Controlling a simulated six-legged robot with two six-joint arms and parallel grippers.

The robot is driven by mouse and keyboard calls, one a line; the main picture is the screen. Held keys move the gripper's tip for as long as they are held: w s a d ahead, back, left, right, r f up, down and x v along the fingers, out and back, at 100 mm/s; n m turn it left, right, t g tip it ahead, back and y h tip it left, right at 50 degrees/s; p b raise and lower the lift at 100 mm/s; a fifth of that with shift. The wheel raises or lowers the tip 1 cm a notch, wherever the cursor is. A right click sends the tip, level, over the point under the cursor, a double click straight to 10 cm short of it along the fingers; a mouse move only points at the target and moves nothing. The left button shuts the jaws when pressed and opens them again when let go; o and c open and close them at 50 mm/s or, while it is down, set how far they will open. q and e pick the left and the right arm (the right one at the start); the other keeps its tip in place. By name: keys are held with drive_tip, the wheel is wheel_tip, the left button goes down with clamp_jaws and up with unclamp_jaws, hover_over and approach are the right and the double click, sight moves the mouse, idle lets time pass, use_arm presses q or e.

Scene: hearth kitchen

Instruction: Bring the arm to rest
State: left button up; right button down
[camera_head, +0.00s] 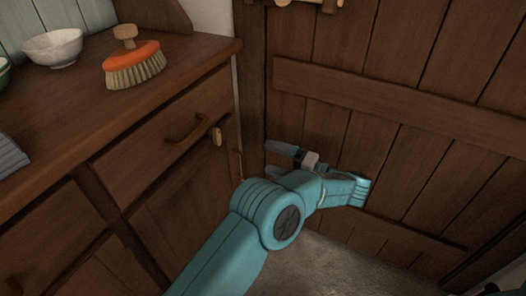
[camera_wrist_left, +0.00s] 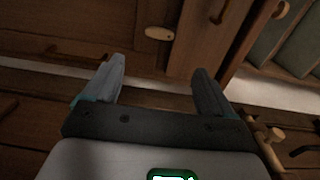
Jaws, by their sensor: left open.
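My left arm is teal and reaches in from the bottom of the head view. Its left gripper (camera_head: 283,162) is in front of the wooden door, just right of the cabinet's side. In the left wrist view the two grey fingers of the left gripper (camera_wrist_left: 160,85) stand wide apart with nothing between them. Beyond the fingers are the brown cabinet front and a small wooden knob (camera_wrist_left: 159,33). The gripper looks apart from the cabinet and the door. My right gripper is in neither view.
The wooden cabinet (camera_head: 60,130) stands at the left, with a curved drawer handle (camera_head: 187,130) jutting out. On its top are an orange brush (camera_head: 132,66) and a white bowl (camera_head: 54,47). A plank door (camera_head: 420,110) fills the right. Grey floor (camera_head: 330,265) shows below.

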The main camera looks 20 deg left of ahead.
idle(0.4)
use_arm(q)
drive_tip(key=s+a+f+m+g+h, duration=0.1)
drive_tip(key=s+f+m+h, duration=0.3)
drive_tip(key=f, duration=0.8)
drive_tip(key=s+a+f+m+g+h, duration=0.1)
drive_tip(key=s+f+m+g+h, duration=0.1)
drive_tip(key=s+f+h, duration=0.75)
drive_tip(key=s+d+f+n+h, duration=0.4)
drive_tip(key=s+d+f+h, duration=0.4)
drive_tip(key=s+d+f, duration=0.3)
drive_tip(key=s+a+r+n+t+p, duration=0.1)
drive_tip(key=s+r+n+p, duration=0.1)
drive_tip(key=r+p, duration=1.4)
drive_tip(key=s+a+r+n+t+p, duration=0.1)
drive_tip(key=s+r+n+p, duration=0.1)
drive_tip(key=r+p, duration=1.4)
wheel_tip(320, 180, up, 2)
drive_tip(key=shift+s+r+n+p, duration=0.25)
drive_tip(key=shift+s+n+p, duration=0.05)
drive_tip(key=shift+s+n, duration=0.1)
drive_tip(key=shift+a+h, duration=0.1)
drive_tip(key=shift+h, duration=0.15)
